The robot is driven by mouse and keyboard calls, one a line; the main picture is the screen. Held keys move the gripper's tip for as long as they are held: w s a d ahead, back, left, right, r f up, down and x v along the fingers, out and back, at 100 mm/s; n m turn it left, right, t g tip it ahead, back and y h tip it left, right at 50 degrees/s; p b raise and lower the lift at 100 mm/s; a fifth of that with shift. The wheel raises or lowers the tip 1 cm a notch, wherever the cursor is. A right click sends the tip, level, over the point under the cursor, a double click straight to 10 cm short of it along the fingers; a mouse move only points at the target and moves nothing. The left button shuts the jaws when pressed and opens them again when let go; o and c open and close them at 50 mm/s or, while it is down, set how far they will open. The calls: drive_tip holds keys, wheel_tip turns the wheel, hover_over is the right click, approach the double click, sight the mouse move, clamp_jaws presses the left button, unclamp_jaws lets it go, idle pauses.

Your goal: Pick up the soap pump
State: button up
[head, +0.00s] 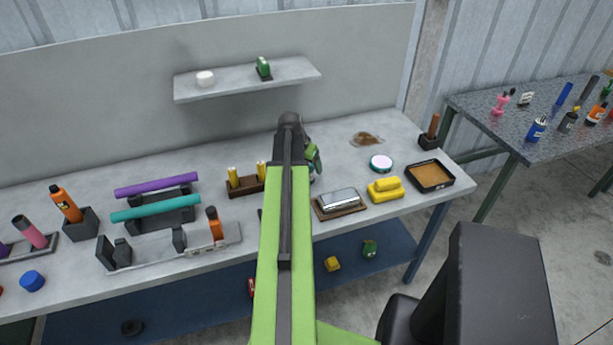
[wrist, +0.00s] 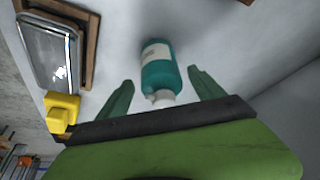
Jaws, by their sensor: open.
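The soap pump appears to be the teal bottle (wrist: 160,74) with a pale label and a white top, in the wrist view. It stands between the two green fingers of my gripper (wrist: 160,78), with a visible gap on each side. My gripper is open and holds nothing. In the head view my gripper (head: 313,157) is over the middle of the workbench, largely behind my own arm. The bottle is mostly hidden there.
A metal dish on a wooden board (head: 339,202), yellow blocks (head: 385,189) and a brown-filled tray (head: 430,175) are to the right on the bench (head: 370,223). A wooden rack (head: 245,187) is to the left. A shelf (head: 215,93) hangs behind.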

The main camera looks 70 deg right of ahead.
drive_tip(key=b+x, duration=0.4)
drive_tip(key=x, duration=0.1)
drive_tip(key=shift+w+a+f, duration=0.1)
drive_tip(key=shift+a, duration=0.05)
drive_tip(key=shift+r, duration=0.2)
drive_tip(key=c, duration=1.6)
drive_tip(key=shift+r+p, duration=0.1)
drive_tip(key=shift+p, duration=0.2)
wheel_tip(320, 180, up, 4)
drive_tip(key=p, duration=0.4)
drive_tip(key=shift+r, duration=0.1)
drive_tip(key=s+a+r+p, duration=0.2)
drive_tip(key=s+r+p, duration=0.4)
drive_tip(key=s, duration=0.5)
drive_tip(key=shift+s+a+r+p, duration=0.2)
drive_tip(key=shift+a+r+p, duration=0.1)
drive_tip(key=shift+a, duration=0.1)
